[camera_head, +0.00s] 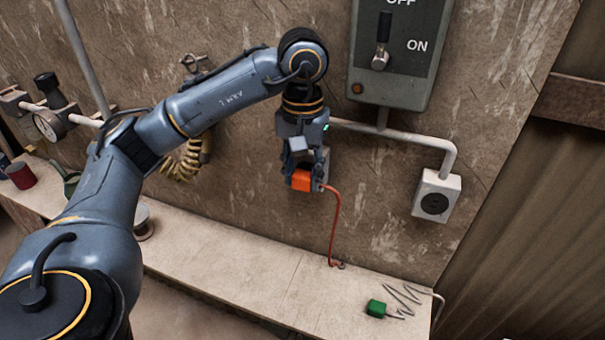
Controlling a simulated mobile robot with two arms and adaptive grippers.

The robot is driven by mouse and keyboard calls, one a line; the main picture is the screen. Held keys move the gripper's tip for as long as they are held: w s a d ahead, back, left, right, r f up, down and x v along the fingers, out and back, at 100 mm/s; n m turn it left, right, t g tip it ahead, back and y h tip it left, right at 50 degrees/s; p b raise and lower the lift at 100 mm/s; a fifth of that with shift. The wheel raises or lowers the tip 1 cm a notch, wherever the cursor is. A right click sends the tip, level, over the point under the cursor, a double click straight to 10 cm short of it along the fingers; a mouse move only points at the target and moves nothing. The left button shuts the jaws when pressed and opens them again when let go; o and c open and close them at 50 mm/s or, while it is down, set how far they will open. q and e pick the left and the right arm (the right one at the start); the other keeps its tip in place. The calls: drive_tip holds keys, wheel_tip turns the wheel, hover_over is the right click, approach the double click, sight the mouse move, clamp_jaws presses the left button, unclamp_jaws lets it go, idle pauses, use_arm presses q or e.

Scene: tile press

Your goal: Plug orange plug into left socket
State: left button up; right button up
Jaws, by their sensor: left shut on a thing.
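My left gripper (301,182) is shut on the orange plug (301,180) and holds it close to the wall, above the bench. A red cord (335,220) runs from the plug down to the bench top. A pale edge behind the gripper, below the left end of the conduit, appears to be the left socket (325,157); its face is hidden by the gripper. I cannot tell whether the plug touches the socket. The right socket (435,197), a white box with a dark round face, is empty. My right gripper is not in view.
A grey switch box (400,55) with an ON/OFF lever hangs above. Conduit (400,137) runs below it. A green plug (376,308) with a grey cord lies on the bench (230,262). A coiled yellow hose (190,160) hangs behind my left arm. The bench middle is mostly clear.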

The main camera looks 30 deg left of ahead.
use_arm(q)
drive_tip(key=shift+w+a, duration=0.1)
drive_tip(key=shift+w, duration=0.35)
idle(0.5)
drive_tip(key=shift+s, duration=0.15)
drive_tip(key=shift+s+d+b, duration=0.2)
drive_tip(key=shift+s+b, duration=0.1)
drive_tip(key=shift+s, duration=0.5)
drive_tip(key=shift+s+d, duration=0.25)
drive_tip(key=shift+s, duration=0.75)
drive_tip(key=shift+s+d, duration=0.25)
drive_tip(key=shift+s, duration=0.75)
